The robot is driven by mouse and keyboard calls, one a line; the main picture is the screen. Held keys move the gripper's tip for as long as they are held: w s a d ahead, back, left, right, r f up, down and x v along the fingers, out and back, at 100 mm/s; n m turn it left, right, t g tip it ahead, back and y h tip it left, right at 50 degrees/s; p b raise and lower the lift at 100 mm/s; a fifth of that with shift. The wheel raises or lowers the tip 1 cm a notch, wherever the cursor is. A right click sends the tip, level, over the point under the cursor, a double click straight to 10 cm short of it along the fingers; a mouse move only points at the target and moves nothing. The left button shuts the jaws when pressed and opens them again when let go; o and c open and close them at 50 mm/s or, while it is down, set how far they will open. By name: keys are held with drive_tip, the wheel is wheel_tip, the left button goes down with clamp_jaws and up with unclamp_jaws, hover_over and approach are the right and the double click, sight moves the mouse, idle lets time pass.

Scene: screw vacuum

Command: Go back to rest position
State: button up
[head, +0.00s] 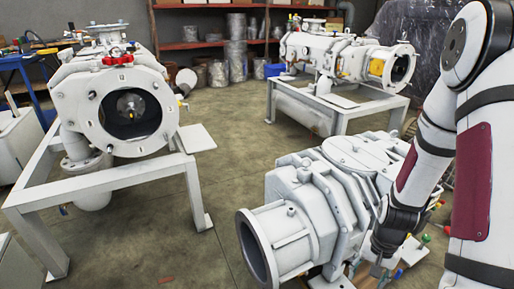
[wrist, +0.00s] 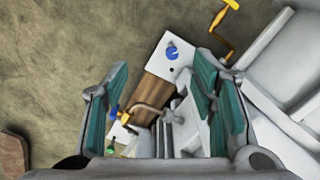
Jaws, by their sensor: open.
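My gripper (wrist: 165,95) is open in the wrist view, with its two teal-padded fingers spread apart and nothing held between them. Beyond the fingers are a white plate with a blue knob (wrist: 172,52), a brown block (wrist: 152,92) and a yellow-handled crank (wrist: 222,38). In the head view my arm comes down from the right, and its end is beside the nearest white vacuum pump (head: 325,200). The fingertips are hard to make out there. I cannot tell whether the gripper touches the pump.
A second pump (head: 115,100) sits on a white frame (head: 100,180) at left. A third pump (head: 345,55) stands on a frame at the back right. Shelves (head: 190,45) with metal canisters line the back wall. The concrete floor (head: 220,150) between the frames is clear.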

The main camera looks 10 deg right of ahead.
drive_tip(key=s+a+r+n, duration=0.2)
drive_tip(key=a+r, duration=0.3)
drive_tip(key=r, duration=0.5)
drive_tip(key=s+a+r+n, duration=0.2)
drive_tip(key=a+r, duration=0.2)
drive_tip(key=r, duration=0.7)
drive_tip(key=s+a+r+n, duration=0.25)
drive_tip(key=s+r, duration=0.25)
drive_tip(key=s, duration=0.4)
drive_tip(key=s+a+r+n, duration=0.1)
drive_tip(key=s+a+r, duration=0.4)
drive_tip(key=s, duration=0.4)
wheel_tip(320, 180, up, 39)
drive_tip(key=d+t+p, duration=0.1)
drive_tip(key=t+p, duration=0.3)
drive_tip(key=p, duration=3.3)
drive_tip(key=shift+d+r, duration=0.2)
drive_tip(key=shift+n, duration=0.25)
